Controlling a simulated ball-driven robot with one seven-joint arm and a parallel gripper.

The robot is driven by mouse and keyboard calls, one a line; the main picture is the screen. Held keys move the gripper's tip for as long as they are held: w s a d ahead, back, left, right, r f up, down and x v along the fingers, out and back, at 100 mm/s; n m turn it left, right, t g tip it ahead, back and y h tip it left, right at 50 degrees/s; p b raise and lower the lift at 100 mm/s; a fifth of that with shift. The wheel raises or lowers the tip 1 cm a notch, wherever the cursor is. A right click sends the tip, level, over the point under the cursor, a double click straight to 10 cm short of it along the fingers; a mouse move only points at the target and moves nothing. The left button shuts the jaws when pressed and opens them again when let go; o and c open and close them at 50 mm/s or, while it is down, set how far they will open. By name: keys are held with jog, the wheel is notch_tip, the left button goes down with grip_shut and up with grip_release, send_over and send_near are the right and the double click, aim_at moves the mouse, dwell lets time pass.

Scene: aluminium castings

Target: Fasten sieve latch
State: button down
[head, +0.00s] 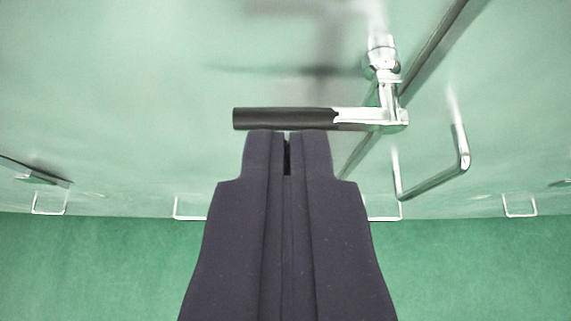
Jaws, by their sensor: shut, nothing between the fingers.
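The sieve latch (388,105) is a bright metal piece on the pale green, glossy panel, right of the picture's middle. Its lever has a dark grip (284,118) that lies level and points left. A metal rod and a round fitting rise from the lever's right end. My gripper (287,135) comes up from the bottom middle. Its dark fingers are shut with nothing between them. The fingertips are just below the dark grip in the picture. I cannot tell whether they touch it.
A bent metal handle (440,178) stands out from the panel right of my gripper. Several small wire loops (519,205) line the panel's lower edge. A darker green surface (90,270) lies below, clear at both sides.

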jog(key=w+f+b, duration=0.4)
jog(key=w+f, duration=0.2)
jog(key=f, duration=0.1)
jog(key=shift+w+d+f, duration=0.15)
jog(key=shift+d+f, duration=0.05)
jog(key=shift+f, duration=0.15)
